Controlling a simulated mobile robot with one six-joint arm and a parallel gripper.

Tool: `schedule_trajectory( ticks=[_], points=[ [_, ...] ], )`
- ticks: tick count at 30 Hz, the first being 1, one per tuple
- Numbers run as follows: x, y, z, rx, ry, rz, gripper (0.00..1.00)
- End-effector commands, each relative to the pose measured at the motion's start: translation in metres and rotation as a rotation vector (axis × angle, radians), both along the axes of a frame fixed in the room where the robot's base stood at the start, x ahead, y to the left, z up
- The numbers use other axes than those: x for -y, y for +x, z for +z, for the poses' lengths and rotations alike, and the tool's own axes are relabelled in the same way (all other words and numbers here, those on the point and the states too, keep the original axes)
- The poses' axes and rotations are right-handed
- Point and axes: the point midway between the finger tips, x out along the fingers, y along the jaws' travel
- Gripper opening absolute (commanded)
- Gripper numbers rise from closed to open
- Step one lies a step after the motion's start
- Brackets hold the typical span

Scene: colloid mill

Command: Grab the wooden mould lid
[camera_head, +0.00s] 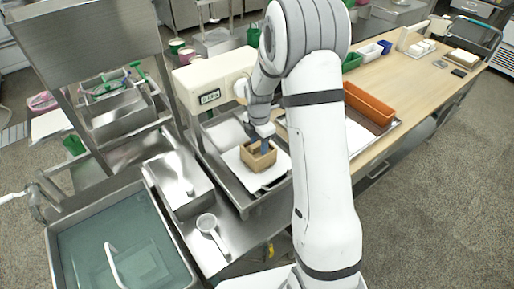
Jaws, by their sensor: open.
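The wooden mould (258,158) is a small light-brown box on a white sheet in a metal tray, near the middle of the view. Its lid cannot be told apart clearly from the box at this size. My gripper (262,146) points down at the top of the wooden box, with its dark fingers at or just inside the upper rim. The gripper is open, and whether its fingers touch the wood cannot be told. My arm covers part of the area to the right of the box.
A cream machine (215,82) with a display stands just behind the tray (243,203). A water-filled sink (120,243) and a white scoop (207,222) are at left.

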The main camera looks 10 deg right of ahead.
Motion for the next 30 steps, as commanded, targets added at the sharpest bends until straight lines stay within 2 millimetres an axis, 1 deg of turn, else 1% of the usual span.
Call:
schedule_trajectory(
  ticks=[5,22,30],
  points=[
    [0.0004,0.0000,-0.0003,0.000,0.000,-0.001,0.45],
    [0.0011,-0.0001,0.0000,0.000,0.000,-0.002,0.00],
    [0.0014,0.0001,0.0013,0.001,0.000,-0.003,0.00]
  ],
)
